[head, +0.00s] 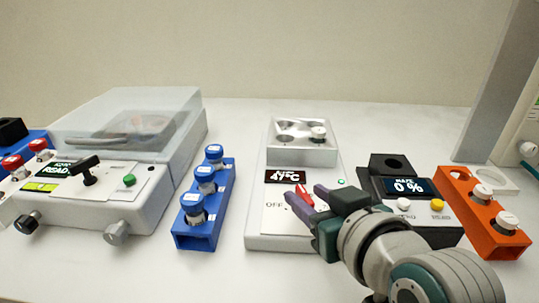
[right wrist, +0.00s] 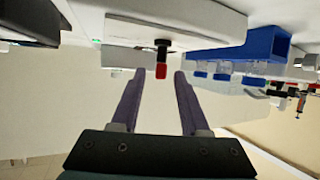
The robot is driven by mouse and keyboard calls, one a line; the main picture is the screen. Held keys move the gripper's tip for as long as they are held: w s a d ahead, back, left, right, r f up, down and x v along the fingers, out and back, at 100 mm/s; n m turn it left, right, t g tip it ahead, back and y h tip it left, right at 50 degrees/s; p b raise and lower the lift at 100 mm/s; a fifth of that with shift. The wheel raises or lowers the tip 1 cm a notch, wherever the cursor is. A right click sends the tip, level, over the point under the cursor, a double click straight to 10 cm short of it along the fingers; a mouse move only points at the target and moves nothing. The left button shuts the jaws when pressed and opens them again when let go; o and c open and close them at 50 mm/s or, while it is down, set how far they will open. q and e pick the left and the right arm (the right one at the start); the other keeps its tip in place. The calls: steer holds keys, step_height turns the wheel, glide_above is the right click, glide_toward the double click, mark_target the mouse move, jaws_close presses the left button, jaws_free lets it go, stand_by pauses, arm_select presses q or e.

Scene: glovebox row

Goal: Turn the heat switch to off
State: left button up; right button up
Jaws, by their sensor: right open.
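The heat switch (head: 304,194) is a small red lever on the front panel of the white heater (head: 253,215), near an "OFF" label to its left. The heater's display reads about 47 °C. My right gripper (head: 307,196) is open, with its purple fingers at the switch. In the right wrist view the switch (right wrist: 161,70) shows as a red tip on a black stem, in line with the gap between the open fingertips (right wrist: 160,74). No grip on it shows. In the head view the fingers partly cover the switch. My left gripper is out of view.
A blue rack (head: 207,237) with several blue-capped vials stands left of the heater. Beyond it is a clear-lidded machine (head: 140,205). Right of the heater are a black-topped device (head: 408,186) with a 0 % display and an orange rack (head: 508,246).

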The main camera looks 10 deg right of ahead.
steer(key=shift+w+f, duration=0.1)
steer(key=shift+w, duration=0.1)
steer(key=shift+c, duration=0.2)
jaws_close()
stand_by(0.4)
